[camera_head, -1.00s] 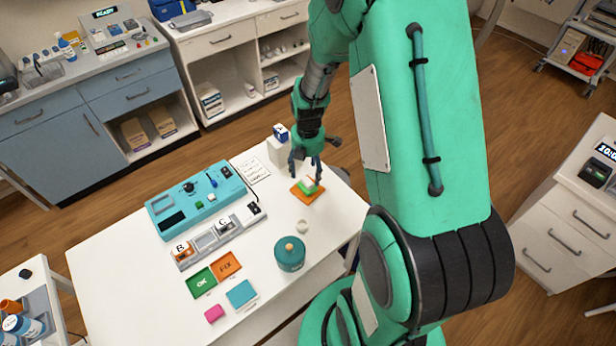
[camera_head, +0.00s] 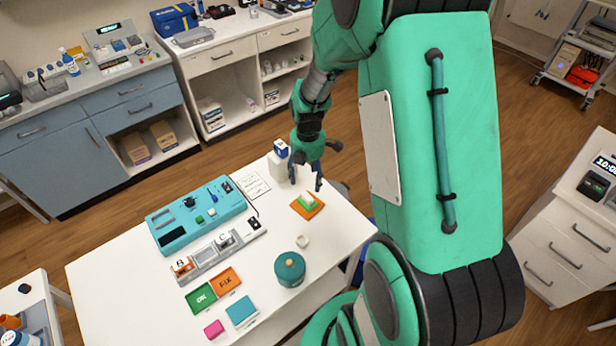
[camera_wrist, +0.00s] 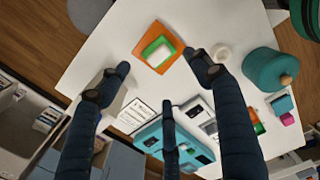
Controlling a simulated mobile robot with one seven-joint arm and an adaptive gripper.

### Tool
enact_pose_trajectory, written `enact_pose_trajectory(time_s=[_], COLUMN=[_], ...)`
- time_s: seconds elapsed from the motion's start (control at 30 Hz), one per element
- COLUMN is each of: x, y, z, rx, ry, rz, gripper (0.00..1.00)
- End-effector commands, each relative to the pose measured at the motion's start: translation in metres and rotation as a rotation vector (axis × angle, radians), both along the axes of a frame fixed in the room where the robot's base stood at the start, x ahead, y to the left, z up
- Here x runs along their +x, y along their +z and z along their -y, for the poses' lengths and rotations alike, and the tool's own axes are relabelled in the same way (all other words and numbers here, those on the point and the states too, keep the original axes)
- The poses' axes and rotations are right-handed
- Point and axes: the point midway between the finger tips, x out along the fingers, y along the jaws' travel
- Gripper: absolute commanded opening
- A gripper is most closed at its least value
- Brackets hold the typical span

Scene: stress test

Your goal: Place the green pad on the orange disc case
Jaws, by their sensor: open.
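A flat orange square (camera_head: 318,209), which looks like the disc case, lies on the white table near its right edge. The green pad (camera_head: 301,203) lies on top of it, with a small white block (camera_head: 308,199) on the pad. In the wrist view the orange case (camera_wrist: 146,33), green pad (camera_wrist: 149,46) and white block (camera_wrist: 160,56) show just beyond my fingers. My gripper (camera_head: 306,184) is open and empty, its fingers spread above and behind the pad and apart from it. The pad's underside is hidden.
A teal-lidded jar (camera_head: 290,270) and a small white ring (camera_head: 302,241) stand in front of the case. A teal device (camera_head: 200,215) and a grey tray of lettered blocks (camera_head: 215,250) are to the left. A white box (camera_head: 278,165) stands behind, close to my gripper.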

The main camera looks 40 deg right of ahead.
Motion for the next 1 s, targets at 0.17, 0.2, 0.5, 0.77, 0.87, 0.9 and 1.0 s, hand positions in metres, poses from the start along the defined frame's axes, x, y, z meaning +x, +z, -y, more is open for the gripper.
enact_pose_trajectory(time_s=[0.17,0.2,0.5,0.77,0.87,0.9,1.0], x=[0.001,0.001,0.001,-0.021,-0.035,-0.042,-0.059], y=[0.004,0.008,0.073,0.161,0.191,0.202,0.228], z=[-0.001,-0.003,-0.036,-0.090,-0.110,-0.118,-0.138], rx=[-0.002,-0.004,-0.020,0.000,0.023,0.035,0.070], ry=[-0.009,-0.019,-0.223,-0.548,-0.678,-0.729,-0.858], rz=[0.004,0.008,0.077,0.184,0.227,0.242,0.281], gripper=[0.64,0.64,0.64,0.64,0.64,0.64,0.64])
